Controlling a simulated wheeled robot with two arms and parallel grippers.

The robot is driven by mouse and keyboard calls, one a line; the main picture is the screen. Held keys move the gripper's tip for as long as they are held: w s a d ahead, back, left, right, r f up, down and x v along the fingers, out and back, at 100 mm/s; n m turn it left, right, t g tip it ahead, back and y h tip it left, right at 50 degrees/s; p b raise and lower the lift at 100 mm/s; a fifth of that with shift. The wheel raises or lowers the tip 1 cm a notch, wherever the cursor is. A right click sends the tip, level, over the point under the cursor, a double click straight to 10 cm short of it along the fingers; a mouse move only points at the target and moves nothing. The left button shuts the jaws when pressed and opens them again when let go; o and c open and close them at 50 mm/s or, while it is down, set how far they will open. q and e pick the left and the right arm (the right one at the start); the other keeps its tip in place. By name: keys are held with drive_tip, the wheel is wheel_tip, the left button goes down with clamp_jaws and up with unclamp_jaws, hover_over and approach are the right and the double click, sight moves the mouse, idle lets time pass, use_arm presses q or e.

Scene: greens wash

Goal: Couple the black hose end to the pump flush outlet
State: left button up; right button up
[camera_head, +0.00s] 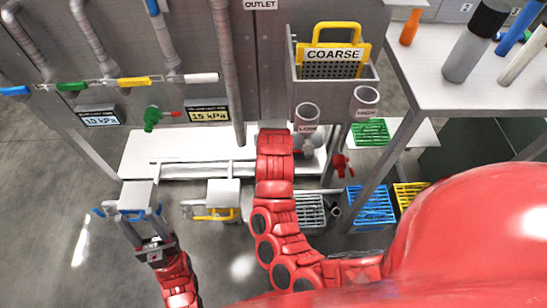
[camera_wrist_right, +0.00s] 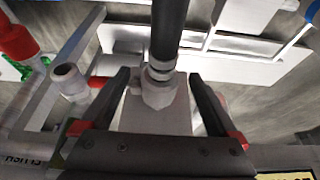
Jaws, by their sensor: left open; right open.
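In the right wrist view the black hose (camera_wrist_right: 170,28) comes down from the top edge and ends in a grey metal coupling (camera_wrist_right: 158,92). My right gripper (camera_wrist_right: 160,76) is open, with one finger on each side of this end and visible gaps. A pale round pipe stub (camera_wrist_right: 66,76) stands left of the fingers, near a partly cut-off upside-down label (camera_wrist_right: 22,160); I cannot tell if it is the flush outlet. In the head view my right gripper is hidden by its own arm. My left gripper (camera_head: 143,226) is open at lower left, by a grey block with blue side parts (camera_head: 136,196).
The cabinet carries pressure plates (camera_head: 208,115) and a green valve (camera_head: 152,118). A grey table (camera_head: 440,95) holds bottles. Blue (camera_head: 370,206) and yellow crates stand below. Open floor lies at left.

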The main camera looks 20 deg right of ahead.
drive_tip(key=shift+w+f, duration=0.1)
drive_tip(key=shift+f, duration=0.2)
clamp_jaws()
idle(0.4)
drive_tip(key=shift+s+a+r+p, duration=0.1)
drive_tip(key=shift+s+a+p, duration=0.15)
drive_tip(key=shift+s+p, duration=0.5)
drive_tip(key=shift+s+a+r+p, duration=0.1)
drive_tip(key=shift+s+a+p, duration=0.1)
drive_tip(key=shift+s+p, duration=0.5)
drive_tip(key=shift+s+a+f+p, duration=0.1)
drive_tip(key=shift+s+a+p, duration=0.1)
drive_tip(key=shift+s+p, duration=0.4)
drive_tip(key=shift+s+a+p, duration=0.2)
drive_tip(key=shift+s+p, duration=0.1)
drive_tip(key=shift+s, duration=0.5)
